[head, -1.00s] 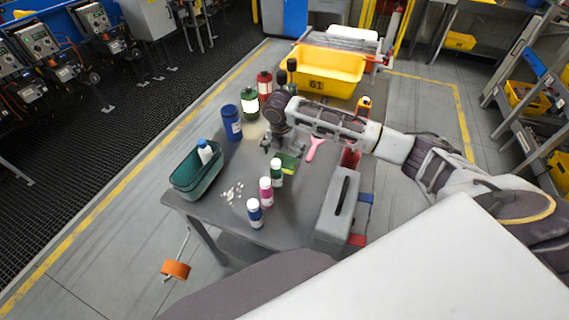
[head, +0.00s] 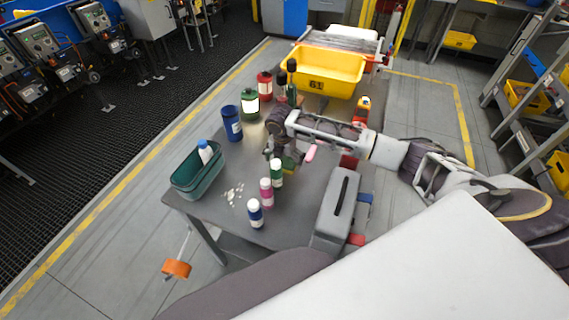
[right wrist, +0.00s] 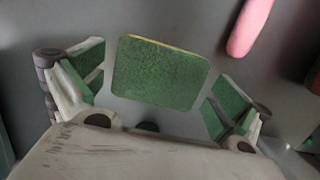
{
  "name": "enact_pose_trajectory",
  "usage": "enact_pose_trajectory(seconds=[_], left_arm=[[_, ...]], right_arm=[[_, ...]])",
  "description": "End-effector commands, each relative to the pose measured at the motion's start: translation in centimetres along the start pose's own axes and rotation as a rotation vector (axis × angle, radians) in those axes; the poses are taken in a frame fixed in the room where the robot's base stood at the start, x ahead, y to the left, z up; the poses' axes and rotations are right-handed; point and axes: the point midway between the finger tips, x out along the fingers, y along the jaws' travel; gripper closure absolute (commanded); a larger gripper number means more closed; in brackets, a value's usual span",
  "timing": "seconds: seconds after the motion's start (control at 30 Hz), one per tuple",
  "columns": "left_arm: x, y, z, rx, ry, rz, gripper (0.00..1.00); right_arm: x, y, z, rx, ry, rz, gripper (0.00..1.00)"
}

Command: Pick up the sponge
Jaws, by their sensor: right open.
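The sponge (right wrist: 160,74) is green with a thin yellow edge and lies on the grey table. In the right wrist view it sits between the two spread fingers of my right gripper (right wrist: 162,82), with a gap on each side. In the head view my right gripper (head: 281,155) is low over the table and hides most of the sponge (head: 291,161). The gripper is open and holds nothing. My left gripper is not in view.
A pink-handled tool (right wrist: 250,24) lies close by the sponge. White-capped bottles, green (head: 277,174), pink (head: 266,192) and blue (head: 255,214), stand in front of the gripper. A teal bin (head: 197,178), grey toolbox (head: 338,205) and yellow crate (head: 326,70) stand around.

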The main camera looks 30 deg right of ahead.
Motion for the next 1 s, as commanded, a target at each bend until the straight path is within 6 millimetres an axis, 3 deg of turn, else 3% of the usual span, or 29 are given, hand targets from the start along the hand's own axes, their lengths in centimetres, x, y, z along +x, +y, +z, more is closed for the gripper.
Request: enact_pose_trajectory(seconds=[0.23,0.47,1.0], left_arm=[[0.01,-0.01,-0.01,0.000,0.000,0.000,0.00],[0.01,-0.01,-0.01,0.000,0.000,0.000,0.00],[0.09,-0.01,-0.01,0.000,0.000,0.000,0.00]], right_arm=[[-0.03,0.01,-0.01,0.000,0.000,0.000,0.00],[-0.04,0.01,-0.01,0.000,0.000,0.000,0.24],[-0.81,0.06,0.13,0.000,0.000,0.002,0.24]])
